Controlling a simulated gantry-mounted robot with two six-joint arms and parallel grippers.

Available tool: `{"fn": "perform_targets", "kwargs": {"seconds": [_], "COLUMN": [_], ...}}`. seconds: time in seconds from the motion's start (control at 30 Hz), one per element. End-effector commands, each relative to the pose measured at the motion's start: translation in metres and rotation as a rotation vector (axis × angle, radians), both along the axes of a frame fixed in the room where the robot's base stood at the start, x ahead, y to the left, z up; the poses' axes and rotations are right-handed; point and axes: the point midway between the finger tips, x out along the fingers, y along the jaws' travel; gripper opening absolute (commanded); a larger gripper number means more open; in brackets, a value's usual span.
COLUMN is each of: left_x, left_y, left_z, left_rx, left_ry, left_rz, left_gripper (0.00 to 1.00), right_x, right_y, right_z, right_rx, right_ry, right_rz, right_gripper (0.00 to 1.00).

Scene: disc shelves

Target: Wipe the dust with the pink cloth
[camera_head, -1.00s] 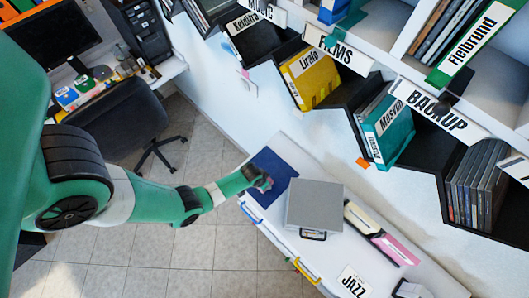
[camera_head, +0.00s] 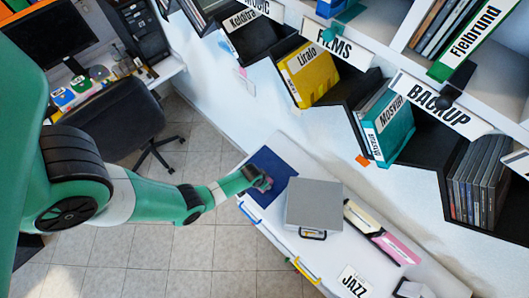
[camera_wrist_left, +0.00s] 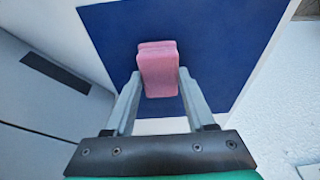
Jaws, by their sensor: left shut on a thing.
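The pink cloth (camera_wrist_left: 157,70) is a folded pad between the two fingers of my left gripper (camera_wrist_left: 158,92) in the left wrist view. My left gripper is shut on it and holds it over a dark blue mat (camera_wrist_left: 225,35). In the head view the cloth (camera_head: 264,184) shows small at the tip of my left gripper (camera_head: 260,181), over the blue mat (camera_head: 268,164). I cannot tell whether the cloth touches the mat. No dust can be made out at this size. My right gripper is not in view.
A grey box (camera_head: 315,203) stands on the white cabinet top (camera_head: 270,222) right of the mat. A pink and black binder (camera_head: 380,235) and a JAZZ label (camera_head: 352,282) lie farther right. Shelves with a yellow binder (camera_head: 311,75) and a teal binder (camera_head: 388,128) hang above.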

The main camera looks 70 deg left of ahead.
Motion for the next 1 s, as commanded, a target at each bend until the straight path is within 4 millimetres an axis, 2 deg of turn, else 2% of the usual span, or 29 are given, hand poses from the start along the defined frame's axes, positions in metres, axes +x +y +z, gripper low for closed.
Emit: {"fn": "perform_targets", "kwargs": {"seconds": [0.17, 0.7, 1.0], "left_x": [-0.003, 0.001, 0.002], "left_y": [-0.003, -0.005, -0.006], "left_z": [0.030, 0.077, 0.084], "left_rx": [-0.001, -0.002, -0.002], "left_ry": [0.002, 0.002, 0.003], "left_rz": [-0.003, -0.013, -0.015], "left_gripper": [0.03, 0.03, 0.03], "right_x": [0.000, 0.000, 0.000], "right_y": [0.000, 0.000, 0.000], "right_z": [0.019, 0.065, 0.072], "right_rx": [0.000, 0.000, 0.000], "right_ry": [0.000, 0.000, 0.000], "right_rz": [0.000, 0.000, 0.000], "right_gripper": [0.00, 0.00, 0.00]}}
